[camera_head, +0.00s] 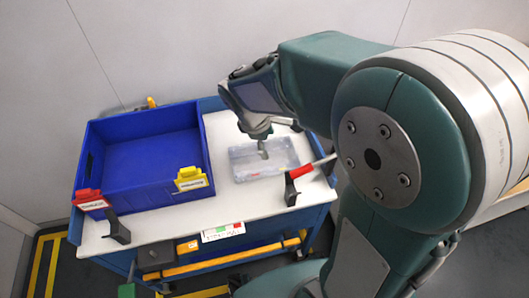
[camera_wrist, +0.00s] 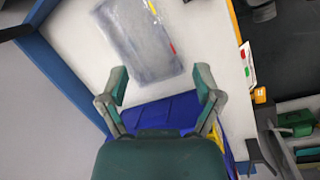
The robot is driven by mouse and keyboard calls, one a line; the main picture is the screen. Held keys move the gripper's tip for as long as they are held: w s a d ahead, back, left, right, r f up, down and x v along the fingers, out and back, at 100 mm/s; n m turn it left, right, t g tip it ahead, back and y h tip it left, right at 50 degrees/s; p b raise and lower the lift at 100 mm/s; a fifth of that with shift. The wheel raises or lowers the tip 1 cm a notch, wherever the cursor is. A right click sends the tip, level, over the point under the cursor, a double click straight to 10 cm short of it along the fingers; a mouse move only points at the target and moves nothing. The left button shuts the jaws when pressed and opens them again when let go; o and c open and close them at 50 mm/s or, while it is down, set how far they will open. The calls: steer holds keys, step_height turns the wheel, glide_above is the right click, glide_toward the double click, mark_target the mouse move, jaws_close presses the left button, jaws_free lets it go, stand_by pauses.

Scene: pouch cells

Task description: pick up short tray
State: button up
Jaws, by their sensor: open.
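The short tray, a clear see-through shallow tray (camera_head: 247,168), lies on the white top of a blue cart. It also shows in the wrist view (camera_wrist: 135,38), at the top, with red and yellow marks along its right edge. My gripper (camera_head: 263,146) hangs over the tray in the head view and partly covers it. In the wrist view my gripper (camera_wrist: 162,83) has its two fingers spread wide with nothing between them. The tray lies beyond the fingertips there, and no contact shows.
A large blue bin (camera_head: 150,195) stands left of the tray, with red and yellow labelled tags on its front corners. Black brackets (camera_head: 291,190) stand on the front of the white cart top (camera_head: 245,200). A red-handled object (camera_head: 301,171) is right of the tray.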

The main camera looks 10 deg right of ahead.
steer(key=w+a+f+n+g+h, duration=0.1)
steer(key=w+a+f+n, duration=0.1)
steer(key=f+n, duration=0.15)
steer(key=w+a+f+n+h, duration=0.1)
steer(key=w+a+f+n, duration=0.1)
steer(key=f, duration=0.3)
glide_above(268, 168)
steer(key=a, duration=0.3)
steer(key=f, duration=0.4)
steer(key=shift+s+d+f, duration=0.15)
steer(key=shift+s+f, duration=0.1)
steer(key=shift+d+f, duration=0.1)
steer(key=shift+f, duration=0.45)
steer(key=x, duration=0.5)
steer(key=shift+w+d+r, duration=0.1)
steer(key=shift+w+d, duration=0.1)
steer(key=shift+d, duration=0.05)
steer(key=shift+a, duration=0.1)
jaws_close()
